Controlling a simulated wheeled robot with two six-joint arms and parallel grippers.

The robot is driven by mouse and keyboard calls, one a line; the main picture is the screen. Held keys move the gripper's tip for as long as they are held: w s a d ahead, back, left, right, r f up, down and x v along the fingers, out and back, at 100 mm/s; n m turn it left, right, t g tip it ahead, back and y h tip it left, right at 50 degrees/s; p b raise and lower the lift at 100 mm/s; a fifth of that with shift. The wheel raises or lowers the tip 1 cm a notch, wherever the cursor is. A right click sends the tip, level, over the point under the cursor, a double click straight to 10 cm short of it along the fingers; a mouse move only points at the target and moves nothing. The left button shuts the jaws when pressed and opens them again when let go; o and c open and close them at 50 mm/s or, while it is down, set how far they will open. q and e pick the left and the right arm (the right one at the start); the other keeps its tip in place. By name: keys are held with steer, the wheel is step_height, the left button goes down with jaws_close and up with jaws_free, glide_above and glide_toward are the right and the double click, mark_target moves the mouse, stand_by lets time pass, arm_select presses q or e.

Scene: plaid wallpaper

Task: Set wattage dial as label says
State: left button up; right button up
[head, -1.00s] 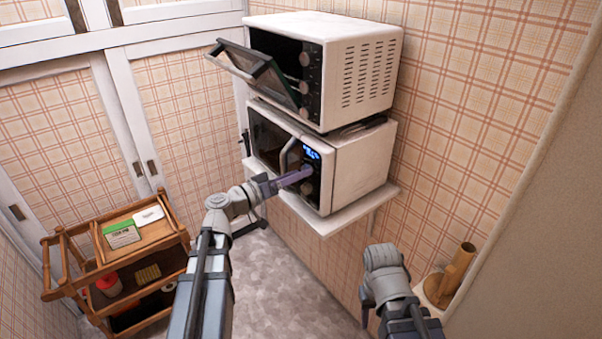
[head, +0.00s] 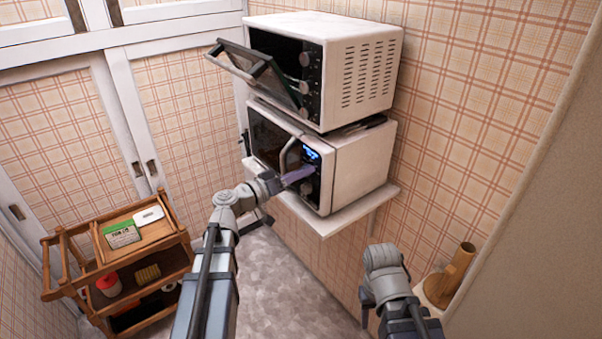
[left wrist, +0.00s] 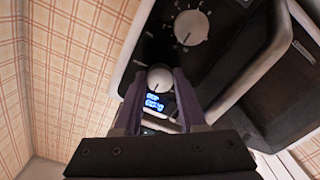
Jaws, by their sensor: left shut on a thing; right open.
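The white microwave (head: 345,175) stands on a wall shelf, its control panel facing left with a lit blue display (head: 312,154). My left gripper (head: 308,172) is at this panel. In the left wrist view its purple fingers are shut on the small light wattage dial (left wrist: 160,78), beside the blue display (left wrist: 153,102). A larger dial with marks around it (left wrist: 190,27) is outside the fingers. The package with a green-and-white label (head: 122,234) lies on the cart; its print is too small to read. My right gripper (head: 366,299) is open, low at the right, partly hidden.
The shelf (head: 335,222) juts out below. A wooden cart (head: 165,240) holding a white card (head: 148,215) stands at left. Open floor lies between.

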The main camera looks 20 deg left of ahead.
arm_select(q)
jaws_close()
steer(key=shift+n, duration=4.3)
steer(key=o, duration=0.9)
jaws_free()
